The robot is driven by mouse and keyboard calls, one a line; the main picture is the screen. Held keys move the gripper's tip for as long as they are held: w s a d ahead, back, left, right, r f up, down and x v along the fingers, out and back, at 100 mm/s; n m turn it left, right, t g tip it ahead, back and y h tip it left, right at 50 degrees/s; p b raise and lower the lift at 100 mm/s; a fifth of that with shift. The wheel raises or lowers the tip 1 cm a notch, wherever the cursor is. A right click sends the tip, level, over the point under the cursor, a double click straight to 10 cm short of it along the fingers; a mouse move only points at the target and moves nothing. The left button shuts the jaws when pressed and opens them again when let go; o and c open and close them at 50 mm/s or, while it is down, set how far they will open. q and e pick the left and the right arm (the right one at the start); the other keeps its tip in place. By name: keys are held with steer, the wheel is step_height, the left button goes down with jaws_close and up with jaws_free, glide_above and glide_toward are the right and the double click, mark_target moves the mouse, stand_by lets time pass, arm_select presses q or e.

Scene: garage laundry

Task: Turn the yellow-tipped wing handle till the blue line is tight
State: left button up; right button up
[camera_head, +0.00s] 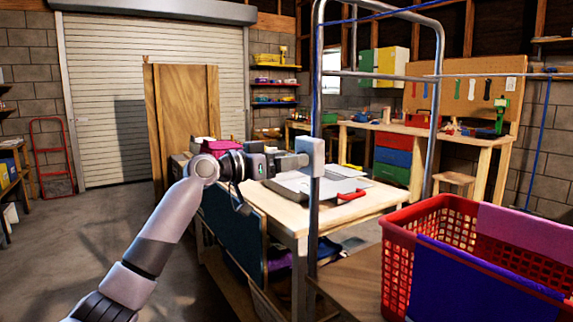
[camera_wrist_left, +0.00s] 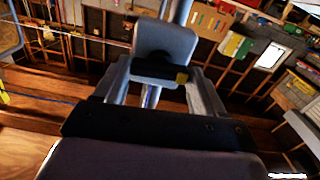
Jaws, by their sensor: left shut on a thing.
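The wing handle (camera_wrist_left: 155,71) is a dark bar with a yellow tip (camera_wrist_left: 181,78), lying nearly level across a grey-blue housing (camera_wrist_left: 165,42) in the left wrist view. In the head view that housing (camera_head: 318,157) sits on an upright metal post (camera_head: 314,215). My left gripper (camera_head: 301,160) is at the housing's left side, its fingers on either side of the handle and shut on it. The handle is hidden in the head view. A blue line (camera_head: 316,75) runs along the post, and blue line also crosses near the top (camera_head: 390,13). My right gripper is out of view.
A red basket (camera_head: 398,262) with blue and pink cloth stands at the lower right, close to the post. A wooden table (camera_head: 283,211) with a grey tray stands behind the gripper. A workbench (camera_head: 455,141) is farther back. Open floor (camera_head: 110,235) lies to the left.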

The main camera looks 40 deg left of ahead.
arm_select(q)
steer(key=shift+m, duration=0.5)
steer(key=o, duration=1)
steer(key=shift+o, duration=0.2)
steer(key=b+v, duration=0.1)
steer(key=v, duration=0.6)
steer(key=shift+s, duration=0.1)
